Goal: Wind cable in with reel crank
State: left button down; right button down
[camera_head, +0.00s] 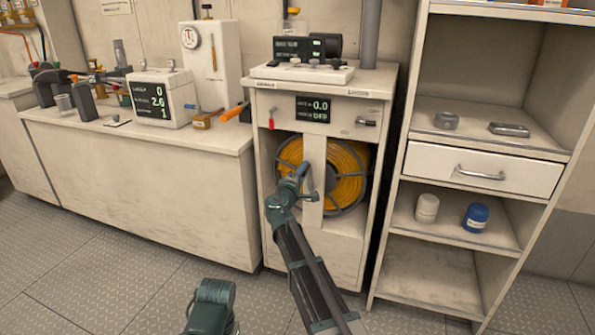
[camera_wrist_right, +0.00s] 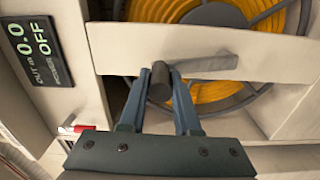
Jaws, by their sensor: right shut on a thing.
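The cable reel (camera_head: 348,172), wound with yellow-orange cable, sits inside a pale cabinet behind an upright bar. In the right wrist view, the reel (camera_wrist_right: 210,12) shows behind the pale panel. The grey crank arm (camera_wrist_right: 212,63) runs sideways across the panel to a dark cylindrical crank handle (camera_wrist_right: 160,80). My right gripper (camera_wrist_right: 164,74) is shut on this handle, with one finger on each side. In the head view, my right gripper (camera_head: 302,172) is in front of the reel's left part and hides much of the crank.
The cabinet display (camera_head: 312,109) reads 0.0 and OFF. A red-handled switch (camera_head: 271,119) is at its left. A workbench (camera_head: 160,139) with instruments stands left. An open shelf unit (camera_head: 480,154) with a drawer stands close on the right. Floor in front is clear.

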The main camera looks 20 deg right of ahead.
jog(key=shift+s+d+m, duration=0.55)
jog(key=shift+d+m, duration=0.1)
jog(key=shift+m, duration=0.35)
jog(key=c, duration=0.6)
grip_release()
jog(key=v, duration=1.3)
jog(key=shift+s+a+r, duration=0.1)
jog(key=shift+s+a, duration=0.05)
jog(key=shift+s, duration=0.2)
